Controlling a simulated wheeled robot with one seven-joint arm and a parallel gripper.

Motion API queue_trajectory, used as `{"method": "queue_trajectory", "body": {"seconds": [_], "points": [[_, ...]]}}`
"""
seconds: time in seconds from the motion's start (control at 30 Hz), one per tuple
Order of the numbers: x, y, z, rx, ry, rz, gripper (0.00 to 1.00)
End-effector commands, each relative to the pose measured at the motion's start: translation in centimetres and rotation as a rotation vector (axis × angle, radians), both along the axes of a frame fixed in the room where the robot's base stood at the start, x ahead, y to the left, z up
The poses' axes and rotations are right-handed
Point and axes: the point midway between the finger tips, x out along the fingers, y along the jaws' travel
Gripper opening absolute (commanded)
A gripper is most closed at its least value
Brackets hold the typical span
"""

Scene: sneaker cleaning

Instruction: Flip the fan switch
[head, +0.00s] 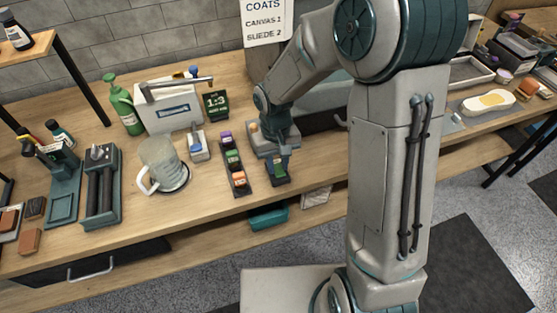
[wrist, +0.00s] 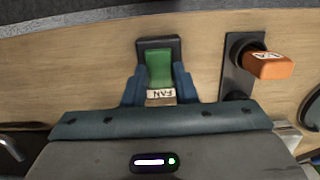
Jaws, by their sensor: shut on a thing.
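The fan switch (wrist: 159,68) is a green rocker in a dark housing, with a white FAN label that reads upside down in the wrist view. In the head view its small dark box (head: 279,178) sits near the front edge of the wooden bench. My gripper (wrist: 159,88) is over it, with one blue-grey finger on each side of the green rocker. The fingers are shut on the switch. In the head view my gripper (head: 281,160) points down at the box and hides part of it.
A dark rack (head: 237,188) with purple, green and orange pieces stands just left of my gripper. The orange piece (wrist: 268,66) shows at the right in the wrist view. A clear jug (head: 160,163) and white caddy (head: 168,112) stand farther left.

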Motion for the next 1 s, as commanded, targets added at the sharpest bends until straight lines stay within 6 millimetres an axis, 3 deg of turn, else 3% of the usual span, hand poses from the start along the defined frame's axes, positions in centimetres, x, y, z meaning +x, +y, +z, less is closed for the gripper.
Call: {"method": "queue_trajectory", "body": {"seconds": [0.2,0.57,0.6,0.67,1.0], "points": [[0.35,0.14,0.12,-0.026,0.09,0.001,0.03],[0.36,0.13,0.01,-0.029,0.103,0.001,0.03],[0.36,0.13,0.01,-0.03,0.103,0.0,0.34],[0.36,0.11,0.02,-0.03,0.103,0.0,0.47],[0.37,0.09,0.25,-0.029,0.102,-0.001,0.47]]}}
